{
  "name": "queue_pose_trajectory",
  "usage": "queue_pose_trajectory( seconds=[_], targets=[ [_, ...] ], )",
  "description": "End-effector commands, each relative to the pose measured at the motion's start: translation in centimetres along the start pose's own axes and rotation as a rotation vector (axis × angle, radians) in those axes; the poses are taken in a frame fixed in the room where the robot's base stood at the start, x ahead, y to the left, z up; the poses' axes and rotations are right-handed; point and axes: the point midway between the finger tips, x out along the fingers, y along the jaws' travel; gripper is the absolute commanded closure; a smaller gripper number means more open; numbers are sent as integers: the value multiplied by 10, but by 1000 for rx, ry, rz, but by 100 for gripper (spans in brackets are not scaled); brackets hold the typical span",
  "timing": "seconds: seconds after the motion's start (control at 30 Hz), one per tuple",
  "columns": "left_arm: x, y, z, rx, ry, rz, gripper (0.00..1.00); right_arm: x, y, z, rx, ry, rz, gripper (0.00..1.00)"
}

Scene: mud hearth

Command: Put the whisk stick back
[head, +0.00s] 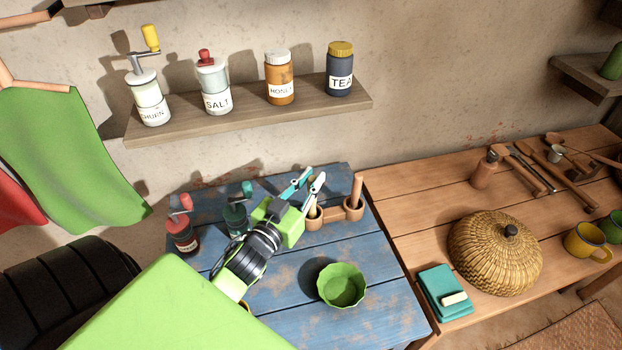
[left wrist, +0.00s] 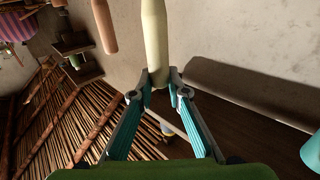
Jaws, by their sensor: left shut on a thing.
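My left gripper (head: 303,183) is over the far part of the blue table, just above the left side of a small wooden holder (head: 335,217). In the left wrist view its two teal fingers (left wrist: 159,90) are shut on a pale, cream-coloured stick (left wrist: 155,40), presumably the whisk stick. In the head view the fingers and arm hide most of this stick, and I cannot tell whether its end is inside the holder. A brown wooden stick (head: 357,188) stands upright in the holder's right cup. It seems to show beside the held stick in the left wrist view (left wrist: 104,25). My right gripper is not in view.
A red-topped jar (head: 182,235) and a teal-topped jar (head: 236,220) stand left of my gripper. A green bowl (head: 342,285) sits in front of the holder. A wall shelf (head: 250,112) with several jars is above. The brown table (head: 400,215) adjoins at the right.

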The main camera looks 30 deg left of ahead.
Motion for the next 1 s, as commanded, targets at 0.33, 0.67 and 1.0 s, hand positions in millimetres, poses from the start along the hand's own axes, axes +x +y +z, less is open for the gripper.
queue_pose_trajectory(
  seconds=[0.33, 0.67, 1.0],
  targets=[
    [0, 0, 2, 0, 0, 0, 68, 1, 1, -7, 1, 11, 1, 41],
    [-7, 0, 1, 0, -1, 0, 68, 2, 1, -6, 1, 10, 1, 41],
    [-69, 0, 3, -1, -3, -1, 68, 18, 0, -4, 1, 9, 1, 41]
  ],
)
